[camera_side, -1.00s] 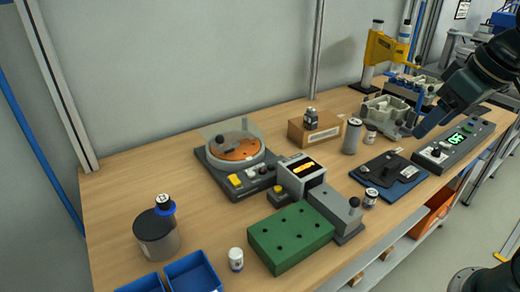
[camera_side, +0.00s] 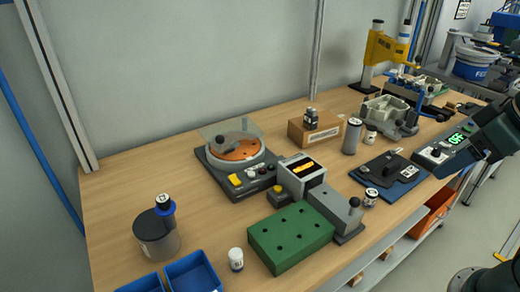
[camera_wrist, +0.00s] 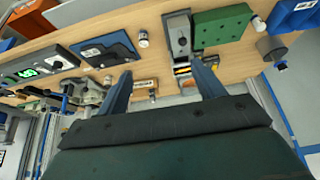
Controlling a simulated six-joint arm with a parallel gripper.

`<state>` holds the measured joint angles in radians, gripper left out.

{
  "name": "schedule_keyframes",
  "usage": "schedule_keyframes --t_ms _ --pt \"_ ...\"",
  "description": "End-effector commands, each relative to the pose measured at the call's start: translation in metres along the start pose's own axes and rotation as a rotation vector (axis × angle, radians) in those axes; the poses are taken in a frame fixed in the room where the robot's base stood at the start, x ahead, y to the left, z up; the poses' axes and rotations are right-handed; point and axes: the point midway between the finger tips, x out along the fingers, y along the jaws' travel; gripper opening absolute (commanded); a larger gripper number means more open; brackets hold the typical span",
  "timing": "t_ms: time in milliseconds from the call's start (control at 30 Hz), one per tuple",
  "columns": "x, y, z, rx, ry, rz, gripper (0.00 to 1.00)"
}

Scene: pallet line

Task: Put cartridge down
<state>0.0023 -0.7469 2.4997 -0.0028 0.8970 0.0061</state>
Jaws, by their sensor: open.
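My gripper (camera_wrist: 163,72) is open, with two blue fingers spread and nothing between them in the wrist view. I cannot tell for sure which thing is the cartridge.
The green block (camera_side: 290,237), grey fixture (camera_side: 335,212), blue mat (camera_side: 405,188), control box (camera_side: 432,158) and turntable device (camera_side: 237,160) crowd the bench. A grey cylinder (camera_side: 352,137) stands near a cardboard box (camera_side: 302,137). Blue bins (camera_side: 193,273) are at front left. The bench's left part has free room.

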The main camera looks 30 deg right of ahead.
Motion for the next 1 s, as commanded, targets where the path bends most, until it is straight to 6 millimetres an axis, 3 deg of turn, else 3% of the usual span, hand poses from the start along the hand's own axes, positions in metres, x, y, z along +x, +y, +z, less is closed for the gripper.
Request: schedule_keyframes --t_ms 367,667,1000 --pt "0.023 0.001 -0.035 0.23 0.001 -0.028 0.68" --pt "0.065 0.011 -0.084 0.622 0.001 -0.11 0.68" --pt "0.117 0.04 -0.129 1.127 -0.017 -0.25 0.68"
